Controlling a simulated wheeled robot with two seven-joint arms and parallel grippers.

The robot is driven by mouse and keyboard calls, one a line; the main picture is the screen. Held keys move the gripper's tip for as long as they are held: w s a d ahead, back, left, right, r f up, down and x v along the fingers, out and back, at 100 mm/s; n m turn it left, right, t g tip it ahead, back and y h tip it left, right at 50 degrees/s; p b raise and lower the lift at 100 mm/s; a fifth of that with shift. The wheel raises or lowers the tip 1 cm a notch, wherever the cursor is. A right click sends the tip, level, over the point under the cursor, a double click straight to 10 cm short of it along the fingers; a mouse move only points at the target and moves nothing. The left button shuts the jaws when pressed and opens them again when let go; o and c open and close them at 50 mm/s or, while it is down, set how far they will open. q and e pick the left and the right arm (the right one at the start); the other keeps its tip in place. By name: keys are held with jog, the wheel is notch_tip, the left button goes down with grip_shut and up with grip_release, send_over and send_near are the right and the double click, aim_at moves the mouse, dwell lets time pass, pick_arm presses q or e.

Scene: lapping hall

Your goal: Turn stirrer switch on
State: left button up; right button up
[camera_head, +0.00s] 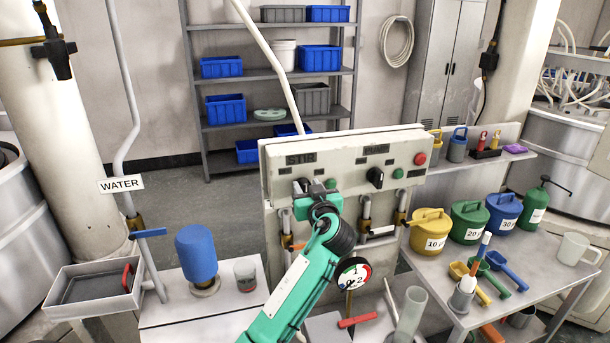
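The pale control panel (345,160) stands in the middle of the view. Its left section carries the STIR label (301,159), with a green lamp (330,184) below and to the right. The stirrer switch under the label is mostly hidden by my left gripper (312,186), so its position cannot be read. The gripper is at the panel face, at the end of my teal arm. Its fingers are small and dark here, and I cannot tell whether they are apart, shut or touching the switch. My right gripper is not in view.
The panel's right section has a black rotary knob (375,178) and a red button (420,158). Pipes with brass valves and a gauge (353,274) sit below. A blue cylinder (196,252) stands on the left bench, and labelled cans (431,229) stand on the right table.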

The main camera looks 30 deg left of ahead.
pick_arm(q)
jog(key=shift+p+x, duration=0.35)
jog(key=shift+x, duration=1)
grip_shut()
